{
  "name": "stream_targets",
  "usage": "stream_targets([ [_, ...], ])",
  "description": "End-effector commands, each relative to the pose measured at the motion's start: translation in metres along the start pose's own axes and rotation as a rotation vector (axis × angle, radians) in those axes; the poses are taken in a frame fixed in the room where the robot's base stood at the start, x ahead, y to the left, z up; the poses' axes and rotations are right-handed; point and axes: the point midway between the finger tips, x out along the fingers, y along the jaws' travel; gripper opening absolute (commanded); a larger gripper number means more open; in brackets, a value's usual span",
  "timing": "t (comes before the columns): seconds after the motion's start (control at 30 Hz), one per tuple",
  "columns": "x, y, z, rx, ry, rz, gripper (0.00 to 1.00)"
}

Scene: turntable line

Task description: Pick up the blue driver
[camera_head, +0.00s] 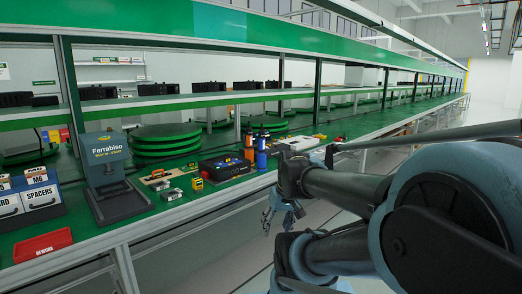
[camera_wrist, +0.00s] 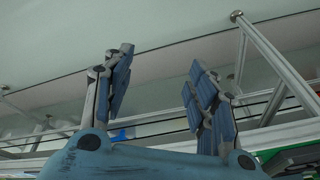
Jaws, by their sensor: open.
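The blue driver (camera_head: 261,152) appears to be the blue upright tool on the green bench, just right of a similar orange one (camera_head: 249,147). My gripper (camera_head: 283,215) hangs in front of the bench's front edge, lower than the bench top and apart from the driver. In the wrist view my gripper (camera_wrist: 160,85) has its fingers spread with nothing between them. The driver cannot be made out in the wrist view.
A black case (camera_head: 224,167), a yellow item (camera_head: 197,184) and small boxes lie left of the drivers. A grey Ferrabiso stand (camera_head: 108,165), drawers (camera_head: 38,196) and a red tray (camera_head: 42,246) are further left. A green shelf (camera_head: 180,100) runs above the bench.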

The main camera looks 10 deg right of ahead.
Motion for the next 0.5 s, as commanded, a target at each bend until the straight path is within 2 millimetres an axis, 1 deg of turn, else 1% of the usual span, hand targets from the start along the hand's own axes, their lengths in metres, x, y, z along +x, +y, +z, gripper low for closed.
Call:
stream_targets([
  [0.03, -0.001, -0.005, -0.015, -0.015, 0.025, -0.036, 0.53],
  [0.23, -0.005, -0.025, -0.078, -0.105, 0.162, -0.182, 0.53],
  [0.4, -0.011, -0.034, -0.133, -0.17, 0.304, -0.276, 0.53],
  [0.5, -0.015, -0.034, -0.166, -0.203, 0.396, -0.317, 0.53],
])
